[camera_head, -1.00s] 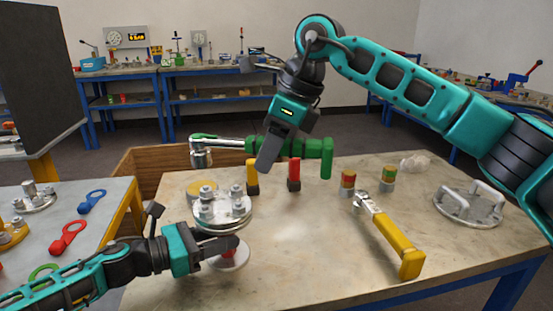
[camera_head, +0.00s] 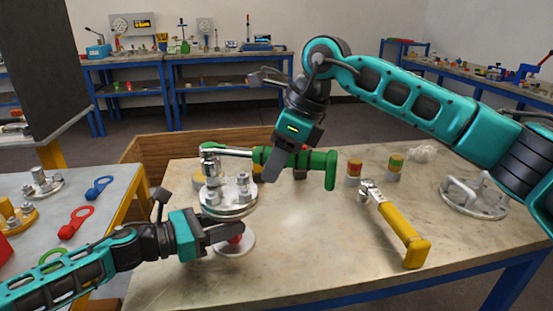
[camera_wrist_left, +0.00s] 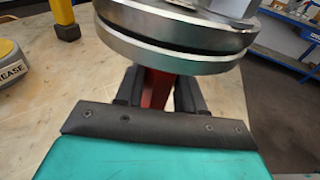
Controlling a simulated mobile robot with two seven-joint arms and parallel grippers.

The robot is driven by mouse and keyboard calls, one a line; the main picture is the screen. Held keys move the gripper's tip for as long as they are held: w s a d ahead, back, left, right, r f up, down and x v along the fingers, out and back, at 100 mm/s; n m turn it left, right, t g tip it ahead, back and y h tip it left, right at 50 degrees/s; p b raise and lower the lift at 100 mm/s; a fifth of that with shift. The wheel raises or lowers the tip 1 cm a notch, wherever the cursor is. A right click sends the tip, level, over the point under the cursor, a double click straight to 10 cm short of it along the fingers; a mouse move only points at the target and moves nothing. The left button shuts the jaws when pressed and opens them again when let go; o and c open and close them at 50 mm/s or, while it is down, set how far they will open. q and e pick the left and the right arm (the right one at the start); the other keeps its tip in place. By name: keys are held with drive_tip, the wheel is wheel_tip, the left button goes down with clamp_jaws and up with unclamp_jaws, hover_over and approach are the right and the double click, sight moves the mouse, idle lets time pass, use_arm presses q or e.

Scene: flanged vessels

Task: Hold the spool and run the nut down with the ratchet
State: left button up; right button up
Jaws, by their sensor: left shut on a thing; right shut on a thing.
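The flanged spool (camera_head: 229,201) stands on the table, with bolts and nuts on its top flange and a round base below. My left gripper (camera_head: 238,230) is shut on the spool's red neck, below the flanges; the left wrist view shows the red neck (camera_wrist_left: 158,88) between the fingers under the stacked flange discs (camera_wrist_left: 175,45). My right gripper (camera_head: 272,172) is shut on the green-handled ratchet (camera_head: 235,152), which lies level. The ratchet's head (camera_head: 209,155) is over the bolt at the flange's back left. I cannot tell whether its socket is fully seated on the nut.
A yellow-handled ratchet (camera_head: 400,234) lies on the table at right. Red-and-yellow (camera_head: 354,171) and green-and-yellow (camera_head: 395,167) containers stand behind it. A flange with handles (camera_head: 473,196) is at far right. The side table (camera_head: 110,215) holds red, blue and green ring tools. The middle front is clear.

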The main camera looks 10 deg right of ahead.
drive_tip(key=shift+f, duration=1.15)
